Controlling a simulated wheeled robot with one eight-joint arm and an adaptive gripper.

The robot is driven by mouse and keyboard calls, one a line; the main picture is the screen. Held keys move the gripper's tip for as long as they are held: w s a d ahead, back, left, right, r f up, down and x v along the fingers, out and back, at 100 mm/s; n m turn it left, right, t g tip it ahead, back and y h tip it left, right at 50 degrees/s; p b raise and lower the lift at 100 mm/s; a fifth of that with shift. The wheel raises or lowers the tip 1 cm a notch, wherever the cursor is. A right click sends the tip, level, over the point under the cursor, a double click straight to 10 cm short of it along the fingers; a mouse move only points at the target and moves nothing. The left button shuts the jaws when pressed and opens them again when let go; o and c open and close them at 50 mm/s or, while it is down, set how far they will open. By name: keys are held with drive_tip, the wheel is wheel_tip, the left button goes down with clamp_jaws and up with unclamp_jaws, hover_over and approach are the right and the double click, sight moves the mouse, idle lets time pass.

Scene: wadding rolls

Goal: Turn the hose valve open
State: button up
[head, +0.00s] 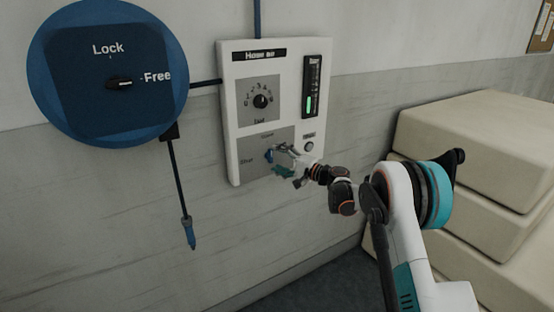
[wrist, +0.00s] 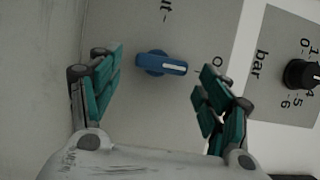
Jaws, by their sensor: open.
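The hose valve is a blue handle (wrist: 160,64) with a white line, on a grey plate (wrist: 115,22). In the wrist view the line points right, toward a partly hidden label starting with "O". The label ending in "ut" (wrist: 165,20) is above it. In the head view the blue handle (head: 268,156) shows small at the lower part of the white panel (head: 232,120), partly behind my gripper (head: 280,161). My gripper (wrist: 160,92) is open, its green-padded fingers on either side of the handle, with visible gaps. Nothing is held.
Cream stacked blocks (head: 470,140) stand right.

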drive_tip(key=v, duration=1.1)
drive_tip(key=shift+f, duration=0.1)
drive_tip(key=s+d+r+n+g+h, duration=0.15)
drive_tip(key=s+r+h, duration=0.35)
drive_tip(key=s, duration=0.6)
drive_tip(key=s+d+r+n+g+h, duration=0.1)
drive_tip(key=s+r+n+h, duration=0.1)
drive_tip(key=s+r, duration=0.7)
drive_tip(key=s+d+f+n+h, duration=0.1)
drive_tip(key=s+d, duration=0.3)
drive_tip(key=s, duration=0.6)
drive_tip(key=s+d+f+n+h, duration=0.1)
drive_tip(key=s+d+f+h, duration=0.3)
drive_tip(key=s, duration=0.6)
drive_tip(key=s+d+f+n+h, duration=0.1)
drive_tip(key=s+d+f+h, duration=0.1)
drive_tip(key=s, duration=0.9)
drive_tip(key=d+h, duration=0.1)
drive_tip(key=d, duration=0.1)
drive_tip(key=shift+d+f, duration=0.2)
drive_tip(key=shift+d, duration=0.1)
